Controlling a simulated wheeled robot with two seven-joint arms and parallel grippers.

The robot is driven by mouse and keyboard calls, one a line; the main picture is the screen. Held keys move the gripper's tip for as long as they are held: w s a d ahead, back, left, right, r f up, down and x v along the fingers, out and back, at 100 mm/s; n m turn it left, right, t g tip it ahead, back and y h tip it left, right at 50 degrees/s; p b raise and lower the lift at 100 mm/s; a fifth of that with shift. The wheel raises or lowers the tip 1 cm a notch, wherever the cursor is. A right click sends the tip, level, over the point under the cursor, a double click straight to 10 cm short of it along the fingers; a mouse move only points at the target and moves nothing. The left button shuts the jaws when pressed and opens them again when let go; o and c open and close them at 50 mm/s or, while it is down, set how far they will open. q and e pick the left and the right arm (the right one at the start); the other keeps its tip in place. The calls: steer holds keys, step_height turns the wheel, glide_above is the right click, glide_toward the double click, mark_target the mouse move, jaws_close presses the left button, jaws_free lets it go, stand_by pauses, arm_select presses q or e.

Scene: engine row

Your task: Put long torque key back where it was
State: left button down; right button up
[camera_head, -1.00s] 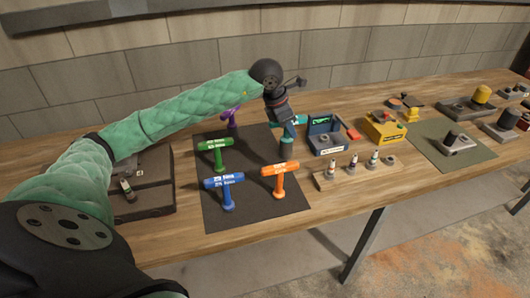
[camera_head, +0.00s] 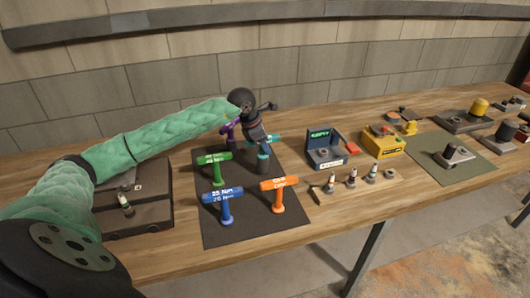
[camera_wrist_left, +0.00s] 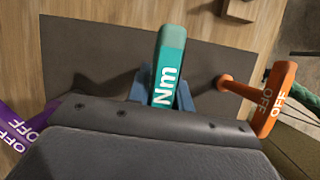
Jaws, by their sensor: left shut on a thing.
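My left gripper (camera_head: 262,143) is shut on a teal torque key (camera_head: 264,158), over the back right part of the dark mat (camera_head: 245,232). Green (camera_head: 214,160), blue (camera_head: 223,194) and orange (camera_head: 279,184) keys stand upright on the mat. A purple key (camera_head: 231,129) stands at the back left, partly behind the gripper. My right gripper is not in view.
A blue tester (camera_head: 326,155) with a lit display stands right of the mat. A wooden strip (camera_head: 345,186) with several small parts lies in front of it. A yellow box (camera_head: 382,145) is farther right. A dark case (camera_head: 150,215) lies left of the mat.

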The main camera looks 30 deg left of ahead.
mark_target(265, 154)
arm_select(q)
step_height(265, 154, down, 2)
steer(key=shift+f, duration=0.5)
steer(key=c, duration=1.3)
jaws_free()
steer(key=shift+c, duration=0.2)
steer(key=shift+o, duration=0.4)
steer(key=shift+s+a+r, duration=0.1)
steer(key=shift+r, duration=0.2)
steer(key=shift+s+a+r+b, duration=0.15)
steer(key=shift+s+r+b, duration=0.05)
steer(key=shift+r+b, duration=0.45)
steer(key=b+v, duration=0.4)
steer(key=v, duration=0.5)
steer(key=shift+s+a+r, duration=0.1)
steer(key=shift+r, duration=0.45)
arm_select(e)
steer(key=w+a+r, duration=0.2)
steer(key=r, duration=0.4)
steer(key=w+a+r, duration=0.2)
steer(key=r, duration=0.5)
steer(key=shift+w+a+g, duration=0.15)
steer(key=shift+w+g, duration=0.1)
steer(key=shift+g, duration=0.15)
